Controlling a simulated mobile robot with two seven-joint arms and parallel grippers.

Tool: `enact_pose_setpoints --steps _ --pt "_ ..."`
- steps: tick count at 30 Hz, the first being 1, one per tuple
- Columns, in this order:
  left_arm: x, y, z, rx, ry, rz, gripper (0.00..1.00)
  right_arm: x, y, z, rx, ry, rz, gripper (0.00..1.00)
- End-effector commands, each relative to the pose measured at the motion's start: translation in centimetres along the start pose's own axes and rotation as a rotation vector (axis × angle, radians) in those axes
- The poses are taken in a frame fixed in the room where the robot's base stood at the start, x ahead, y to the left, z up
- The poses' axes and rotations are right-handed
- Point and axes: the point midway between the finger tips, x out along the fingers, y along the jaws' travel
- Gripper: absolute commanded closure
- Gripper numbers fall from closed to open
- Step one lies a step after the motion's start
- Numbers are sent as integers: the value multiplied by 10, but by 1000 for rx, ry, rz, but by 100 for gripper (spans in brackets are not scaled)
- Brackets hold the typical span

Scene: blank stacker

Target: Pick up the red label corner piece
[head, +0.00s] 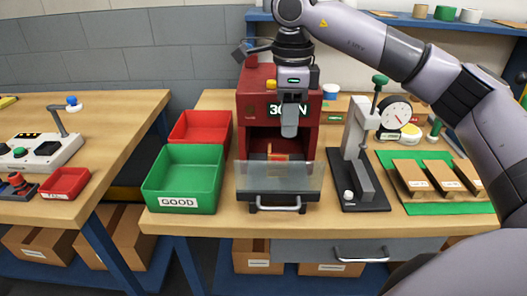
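I cannot clearly make out a red label on any piece. Several tan blocks (411,172) with small white labels lie on a green mat (450,208) at the right; the print is too small to read. A small orange-brown piece (277,156) shows inside the red machine (248,112), behind its clear front guard (279,180). My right gripper (290,132) points down in front of the machine's upper face, above the guard and well left of the blocks. Its fingers overlap from this side, so its opening is hidden. My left gripper is out of view.
A green bin (180,202) marked GOOD and a red bin (199,126) stand left of the machine. A dial gauge stand (357,150) rises between the machine and the mat. A gap separates the left table (95,120) from this bench.

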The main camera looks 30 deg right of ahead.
Motion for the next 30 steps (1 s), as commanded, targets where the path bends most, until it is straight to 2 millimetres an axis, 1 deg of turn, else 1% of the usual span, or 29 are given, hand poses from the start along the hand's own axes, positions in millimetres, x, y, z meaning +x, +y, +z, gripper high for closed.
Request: enact_pose_setpoints --steps 2,4,9,12,20,27,30 --pt "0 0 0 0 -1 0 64 4 0 0 0 0 1 63" --pt "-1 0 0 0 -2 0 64 13 0 0 0 2 3 63" --pt "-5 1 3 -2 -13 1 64 43 0 0 0 1 4 63" --pt "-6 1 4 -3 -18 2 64 57 0 0 0 0 3 63" --pt "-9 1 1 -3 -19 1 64 78 -1 2 -1 0 4 63" --pt "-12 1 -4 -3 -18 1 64 113 -4 4 -1 0 4 63" --pt "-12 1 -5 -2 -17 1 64 120 -4 4 -2 -1 2 63"
